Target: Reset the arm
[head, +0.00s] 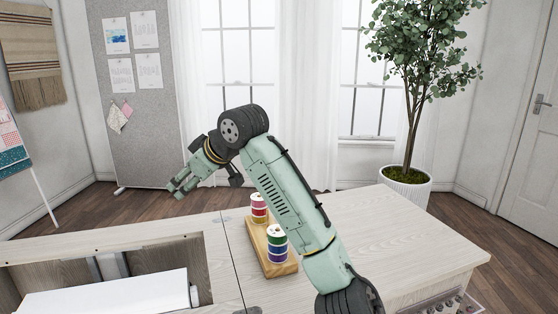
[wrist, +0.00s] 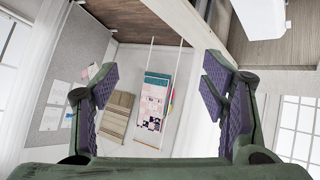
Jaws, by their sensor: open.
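My arm rises from the lower right in the head view and bends over above the cabinet top. My gripper (head: 179,187) is at its end, to the left, in the air above the back edge of the cabinet. In the wrist view my gripper (wrist: 157,95) has its two purple-padded fingers wide apart with nothing between them. The wrist camera looks across the room at a wall, rolled over. No object is in or touching the fingers.
A potted tree (head: 405,185) stands behind.

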